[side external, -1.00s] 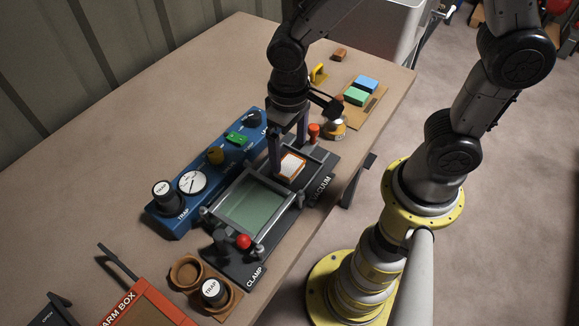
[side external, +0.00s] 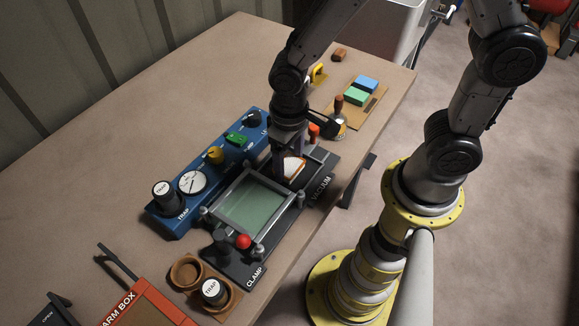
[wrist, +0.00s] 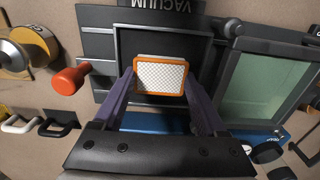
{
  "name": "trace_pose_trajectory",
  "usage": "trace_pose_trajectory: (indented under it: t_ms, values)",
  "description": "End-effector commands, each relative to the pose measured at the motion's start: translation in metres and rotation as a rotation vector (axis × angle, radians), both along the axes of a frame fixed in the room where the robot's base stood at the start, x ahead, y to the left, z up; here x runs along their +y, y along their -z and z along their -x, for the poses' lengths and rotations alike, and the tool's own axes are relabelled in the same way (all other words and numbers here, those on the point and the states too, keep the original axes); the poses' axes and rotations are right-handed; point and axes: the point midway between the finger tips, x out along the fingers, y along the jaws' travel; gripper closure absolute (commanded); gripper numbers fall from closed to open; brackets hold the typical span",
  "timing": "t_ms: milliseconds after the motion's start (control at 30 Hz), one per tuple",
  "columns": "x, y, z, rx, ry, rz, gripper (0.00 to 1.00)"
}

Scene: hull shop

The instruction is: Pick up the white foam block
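A white block (side external: 293,166) with an orange rim lies in the dark recess of the vacuum fixture on the table. In the wrist view its white top (wrist: 160,76) shows a fine mesh or dotted pattern. My gripper (side external: 289,160) is low over it, pointing down. In the wrist view the two purple fingers of my gripper (wrist: 160,85) stand apart, one on each side of the block. Small gaps seem to remain at its sides, though contact at the tips is hard to judge. In the side view my gripper hides part of the block.
The fixture's glass-framed lid (side external: 251,204) lies open beside the recess, with a red knob (side external: 243,241) near it. A blue gauge panel (side external: 205,172) runs behind. An orange-red knob (wrist: 69,79) stands close to the recess. Green (side external: 357,95) and blue (side external: 366,84) blocks lie on a board.

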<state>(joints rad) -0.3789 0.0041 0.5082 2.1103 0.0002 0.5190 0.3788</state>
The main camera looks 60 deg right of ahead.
Motion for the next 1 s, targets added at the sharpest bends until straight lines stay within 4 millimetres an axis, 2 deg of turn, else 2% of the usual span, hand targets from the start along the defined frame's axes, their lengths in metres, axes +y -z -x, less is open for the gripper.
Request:
trace_pose_trajectory:
  t_ms: [33,200,367,1000]
  values:
    - [0.000,0.000,0.000,0.000,0.000,0.000,0.45]
    - [0.000,0.000,0.000,0.000,0.000,0.000,0.75]
    - [0.000,-0.004,-0.001,-0.002,0.000,-0.001,0.75]
    - [0.000,-0.050,-0.001,-0.003,0.000,-0.001,0.75]
